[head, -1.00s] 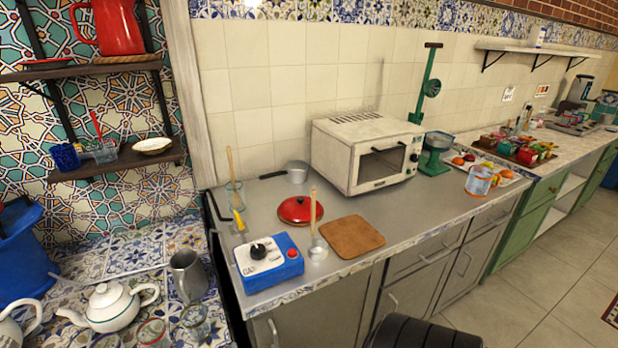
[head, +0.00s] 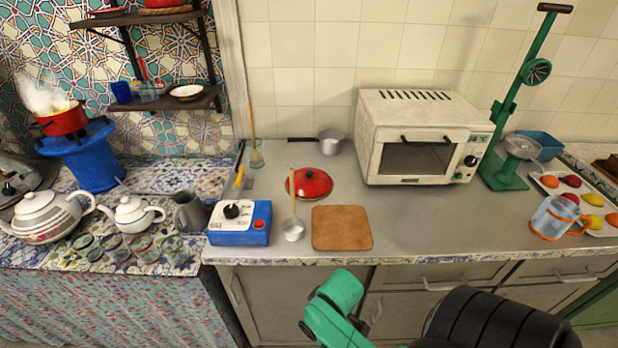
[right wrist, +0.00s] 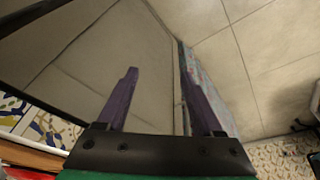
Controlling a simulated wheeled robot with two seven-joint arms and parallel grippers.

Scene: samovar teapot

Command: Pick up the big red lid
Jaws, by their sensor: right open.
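The big red lid (head: 309,183) lies on the grey counter (head: 432,215), behind the wooden board and to the left of the white oven. It has a dark knob on top. My right gripper (right wrist: 160,92) shows in the right wrist view with its two purple fingers wide apart and nothing between them. The lid is not in that view. In the head view a green and black arm of mine is low in front of the cabinets, and no gripper fingers show. My left gripper is not in view.
Teapots (head: 132,215) and several glasses stand to the left.

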